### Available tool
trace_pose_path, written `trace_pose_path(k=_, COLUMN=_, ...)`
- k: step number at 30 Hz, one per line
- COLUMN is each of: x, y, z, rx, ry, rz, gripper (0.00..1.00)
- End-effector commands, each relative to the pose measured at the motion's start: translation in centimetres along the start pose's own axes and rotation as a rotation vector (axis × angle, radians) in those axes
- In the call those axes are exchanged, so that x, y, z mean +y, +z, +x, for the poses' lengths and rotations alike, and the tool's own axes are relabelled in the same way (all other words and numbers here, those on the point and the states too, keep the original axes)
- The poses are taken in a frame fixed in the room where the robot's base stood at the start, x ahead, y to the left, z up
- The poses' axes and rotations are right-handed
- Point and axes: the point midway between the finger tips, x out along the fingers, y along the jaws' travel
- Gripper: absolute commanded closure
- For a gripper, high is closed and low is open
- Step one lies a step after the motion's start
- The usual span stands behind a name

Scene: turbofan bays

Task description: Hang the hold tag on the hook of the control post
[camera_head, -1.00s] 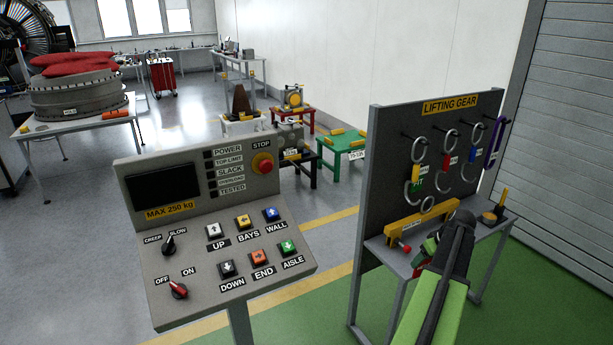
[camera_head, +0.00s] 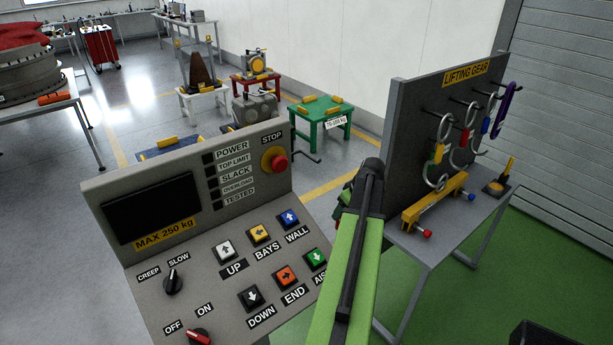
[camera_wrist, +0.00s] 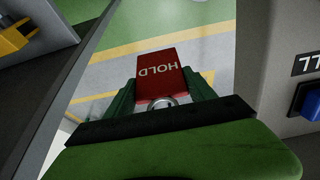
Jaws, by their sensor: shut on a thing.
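The hold tag (camera_wrist: 163,72) is a red plate lettered HOLD, with a metal ring at its near end in the wrist view. My gripper (camera_wrist: 162,97) is shut on it, its green fingers on either side. The control post (camera_head: 140,275) is a grey sloped panel with buttons, two knobs and a red STOP button. A thin dark rod with an upturned end (camera_head: 312,159), perhaps the hook, shows at its right edge. The tag is apart from the post.
The lifting gear board (camera_head: 408,125) with hanging shackles and its bench (camera_head: 425,245) stand close right of my arm. A green table (camera_head: 322,125) and other small stands are behind the post. The post's side (camera_wrist: 292,45) is close at right in the wrist view.

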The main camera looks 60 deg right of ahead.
Motion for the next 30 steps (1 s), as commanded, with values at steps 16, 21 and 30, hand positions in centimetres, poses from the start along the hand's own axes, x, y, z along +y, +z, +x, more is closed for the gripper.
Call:
trace_pose_path(k=16, x=-1.1, y=-0.5, z=-3.8, rx=-0.001, ry=-0.010, rz=-0.023, gripper=0.77)
trace_pose_path(k=21, x=-4.1, y=-2.2, z=-10.9, rx=-0.003, ry=-0.047, rz=-0.114, gripper=0.77)
trace_pose_path(k=30, x=-7.5, y=-3.5, z=-17.0, rx=0.000, ry=-0.094, rz=-0.228, gripper=0.77)
